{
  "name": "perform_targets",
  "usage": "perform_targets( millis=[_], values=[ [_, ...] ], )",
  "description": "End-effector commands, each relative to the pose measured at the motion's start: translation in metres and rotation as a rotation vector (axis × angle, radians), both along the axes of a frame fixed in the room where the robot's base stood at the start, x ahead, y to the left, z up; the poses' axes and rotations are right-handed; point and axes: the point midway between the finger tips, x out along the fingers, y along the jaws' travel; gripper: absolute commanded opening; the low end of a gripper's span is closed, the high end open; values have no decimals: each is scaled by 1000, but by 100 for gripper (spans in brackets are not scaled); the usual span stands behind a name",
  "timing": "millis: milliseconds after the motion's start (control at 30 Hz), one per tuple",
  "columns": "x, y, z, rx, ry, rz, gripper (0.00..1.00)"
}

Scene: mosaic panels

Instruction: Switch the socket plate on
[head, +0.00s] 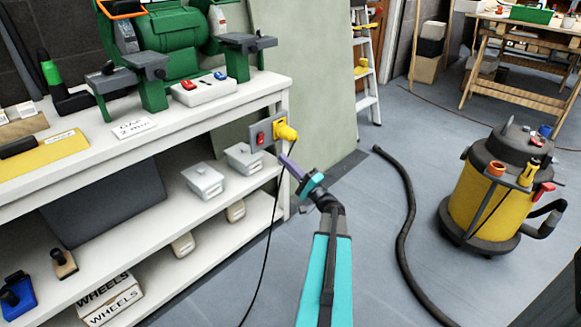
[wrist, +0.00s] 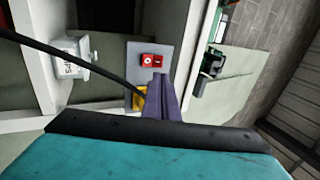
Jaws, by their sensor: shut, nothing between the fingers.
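The socket plate (head: 270,127) is a grey plate at the right end of the workbench. It carries a red switch (head: 261,138) on its left and a yellow plug (head: 286,132) on its right. My gripper (head: 284,158) has purple fingers that are shut and empty, with tips just below the plate in the head view. In the wrist view the fingertips (wrist: 159,76) point at the plate (wrist: 137,62), close to the red switch (wrist: 152,60). The yellow plug (wrist: 138,98) is partly hidden by the fingers. I cannot tell whether the tips touch the plate.
A black cable (head: 270,235) hangs from the plug beside my gripper. The white workbench (head: 220,117) bears a green grinder (head: 170,40). White boxes (head: 243,158) stand on the shelf.

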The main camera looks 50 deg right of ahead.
Motion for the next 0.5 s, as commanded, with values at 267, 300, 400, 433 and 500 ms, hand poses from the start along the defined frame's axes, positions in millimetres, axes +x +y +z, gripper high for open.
perform_targets(
  millis=[267, 300, 400, 433, 500],
  values=[
    [38, -3, 16, -2, -1, 1, 0],
    [44, -3, 18, -2, -1, 1, 0],
    [56, -4, 23, -1, -1, 2, 0],
    [60, -5, 25, 0, -1, 1, 0],
    [69, -5, 29, -1, -1, 2, 0]
  ],
)
